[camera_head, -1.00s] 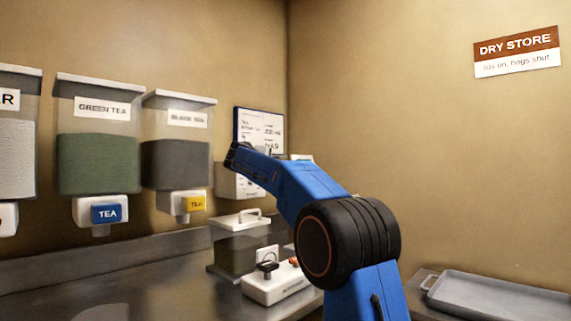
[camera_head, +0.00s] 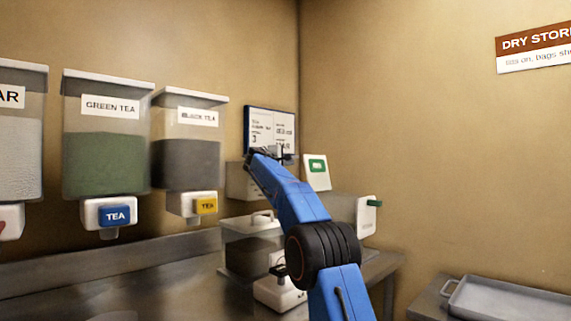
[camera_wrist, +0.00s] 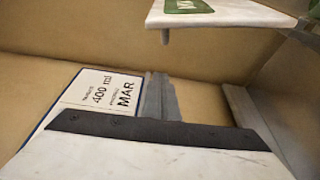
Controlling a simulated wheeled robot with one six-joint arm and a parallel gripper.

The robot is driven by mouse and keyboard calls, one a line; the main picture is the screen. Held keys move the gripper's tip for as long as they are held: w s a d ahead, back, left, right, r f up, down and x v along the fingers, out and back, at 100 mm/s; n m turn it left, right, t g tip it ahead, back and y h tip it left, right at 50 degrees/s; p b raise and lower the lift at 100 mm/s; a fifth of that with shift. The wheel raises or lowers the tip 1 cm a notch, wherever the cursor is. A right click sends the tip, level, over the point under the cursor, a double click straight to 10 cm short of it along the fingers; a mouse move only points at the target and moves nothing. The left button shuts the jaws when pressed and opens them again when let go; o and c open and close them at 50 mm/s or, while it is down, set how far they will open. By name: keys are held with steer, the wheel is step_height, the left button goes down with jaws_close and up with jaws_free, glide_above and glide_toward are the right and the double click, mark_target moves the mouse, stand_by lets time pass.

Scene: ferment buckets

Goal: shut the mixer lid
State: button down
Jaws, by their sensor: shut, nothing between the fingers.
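What looks like the mixer (camera_head: 342,208), a pale box with a white front and green handle, stands at the end of the counter, partly behind my arm. A white panel with a green label (camera_head: 316,172), apparently its lid, stands raised and tilted above it. The panel also shows at the top of the wrist view (camera_wrist: 225,14). My gripper (camera_head: 281,152) is shut and empty, left of the panel and in front of the wall notice. In the wrist view its grey fingers (camera_wrist: 160,97) are below and left of the panel, apart from it.
Green tea (camera_head: 105,150) and black tea (camera_head: 187,150) dispensers hang at left. A clear lidded container (camera_head: 250,250) and a white device (camera_head: 278,296) sit on the counter beside my arm. A metal tray (camera_head: 510,300) lies at lower right. The wall notice (camera_head: 270,128) is close behind my gripper.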

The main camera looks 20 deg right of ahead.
steer(key=shift+s+d+r, duration=0.1)
steer(key=shift+s+d, duration=0.45)
steer(key=shift+d, duration=0.35)
steer(key=shift+s+d, duration=0.55)
steer(key=shift+d, duration=0.3)
